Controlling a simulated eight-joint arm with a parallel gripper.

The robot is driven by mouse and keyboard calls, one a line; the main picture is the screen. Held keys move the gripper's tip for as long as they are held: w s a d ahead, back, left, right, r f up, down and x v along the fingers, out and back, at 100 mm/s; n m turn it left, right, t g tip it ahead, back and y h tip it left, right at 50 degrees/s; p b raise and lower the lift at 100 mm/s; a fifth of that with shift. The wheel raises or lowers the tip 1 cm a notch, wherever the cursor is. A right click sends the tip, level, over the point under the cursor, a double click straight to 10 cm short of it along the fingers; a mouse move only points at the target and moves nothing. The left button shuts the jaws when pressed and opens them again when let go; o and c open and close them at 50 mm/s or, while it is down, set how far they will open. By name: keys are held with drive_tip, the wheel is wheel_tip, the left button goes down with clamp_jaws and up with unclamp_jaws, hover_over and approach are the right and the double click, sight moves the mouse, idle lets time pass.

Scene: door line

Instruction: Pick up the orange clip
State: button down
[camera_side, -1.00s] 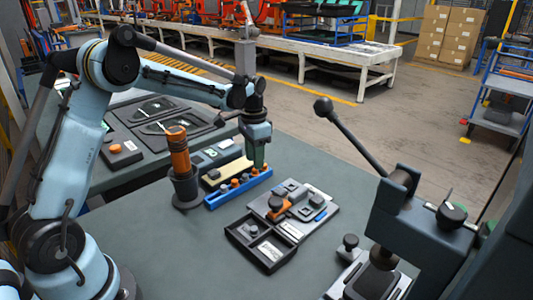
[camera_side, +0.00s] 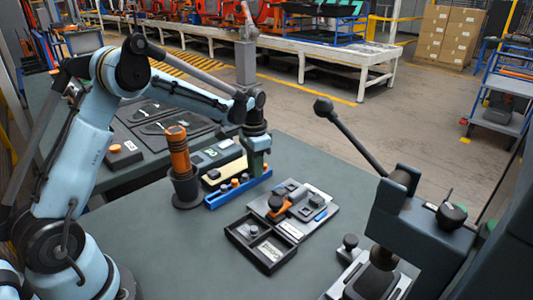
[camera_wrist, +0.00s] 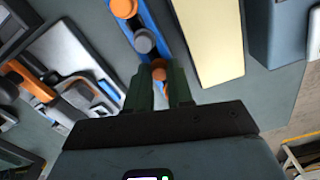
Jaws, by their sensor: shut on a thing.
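The blue tray (camera_side: 222,200) stands on the table with small orange and grey clips in a row. My gripper (camera_side: 256,171) points down at its far right end, low over the tray. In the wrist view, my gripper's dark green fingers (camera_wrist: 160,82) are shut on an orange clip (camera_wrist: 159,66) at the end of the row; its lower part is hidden. Another orange clip (camera_wrist: 123,8) and a grey one (camera_wrist: 144,42) sit further along the tray.
An orange cylinder in a dark holder (camera_side: 186,191) stands left of the tray. A grey fixture plate (camera_side: 292,232) and a black two-part box (camera_side: 238,236) lie in front. A lever press (camera_side: 420,228) stands at the right. The back right table is clear.

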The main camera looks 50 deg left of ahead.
drive_tip(key=shift+r, duration=0.15)
wheel_tip(320, 180, up, 4)
drive_tip(key=shift+d+r, duration=0.1)
drive_tip(key=shift+d, duration=0.05)
drive_tip(key=s+d+r, duration=0.3)
drive_tip(key=d+r, duration=0.3)
drive_tip(key=d, duration=0.4)
drive_tip(key=shift+s+d+r, duration=0.3)
drive_tip(key=shift+s+d, duration=0.05)
drive_tip(key=shift+d, duration=0.05)
drive_tip(key=c, duration=1.7)
unclamp_jaws()
clamp_jaws()
